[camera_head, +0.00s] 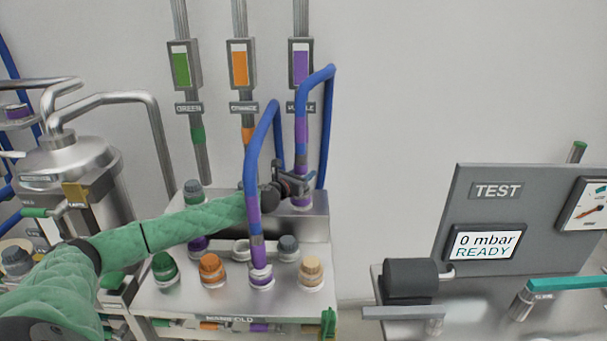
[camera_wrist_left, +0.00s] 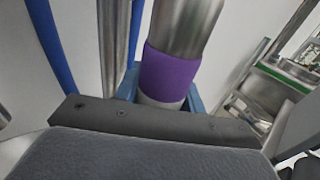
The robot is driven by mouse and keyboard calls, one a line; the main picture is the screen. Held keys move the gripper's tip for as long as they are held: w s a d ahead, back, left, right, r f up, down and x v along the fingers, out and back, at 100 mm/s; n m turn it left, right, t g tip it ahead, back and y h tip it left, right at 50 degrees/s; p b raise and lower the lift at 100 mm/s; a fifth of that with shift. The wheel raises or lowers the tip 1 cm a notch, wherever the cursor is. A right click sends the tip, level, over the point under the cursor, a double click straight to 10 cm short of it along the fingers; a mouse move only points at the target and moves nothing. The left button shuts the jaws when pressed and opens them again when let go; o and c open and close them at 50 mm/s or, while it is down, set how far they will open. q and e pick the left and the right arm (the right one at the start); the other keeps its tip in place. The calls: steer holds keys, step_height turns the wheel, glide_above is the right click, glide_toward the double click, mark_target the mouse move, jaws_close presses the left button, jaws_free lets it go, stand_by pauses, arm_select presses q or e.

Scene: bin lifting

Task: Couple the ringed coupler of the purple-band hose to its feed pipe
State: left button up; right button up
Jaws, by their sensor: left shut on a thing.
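My left gripper (camera_head: 290,184) reaches in from the left and is shut on the upright end of a purple-band hose (camera_head: 301,131) at the manifold's raised back step. In the left wrist view, a metal cylinder with a purple band (camera_wrist_left: 168,78) and a pale lower part stands between the blue fingers. The gripper partly hides this end, so I cannot tell whether it is seated. The purple feed pipe (camera_head: 301,18) comes down the wall behind, past a purple label. My right gripper is out of view.
The manifold (camera_head: 160,298) carries several green, orange, tan and grey caps. A steel tank (camera_head: 75,165) stands at the left. At the right, a test panel (camera_head: 520,240) reads "0 mbar READY". Bare wall lies between hoses and panel.

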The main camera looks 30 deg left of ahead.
arm_select(q)
steer(key=shift+f, duration=0.1)
stand_by(0.6)
steer(key=o, duration=1.7)
steer(key=shift+o, duration=0.2)
steer(key=shift+r+p, duration=5.4)
steer(key=shift+r, duration=0.65)
steer(key=shift+f, duration=0.1)
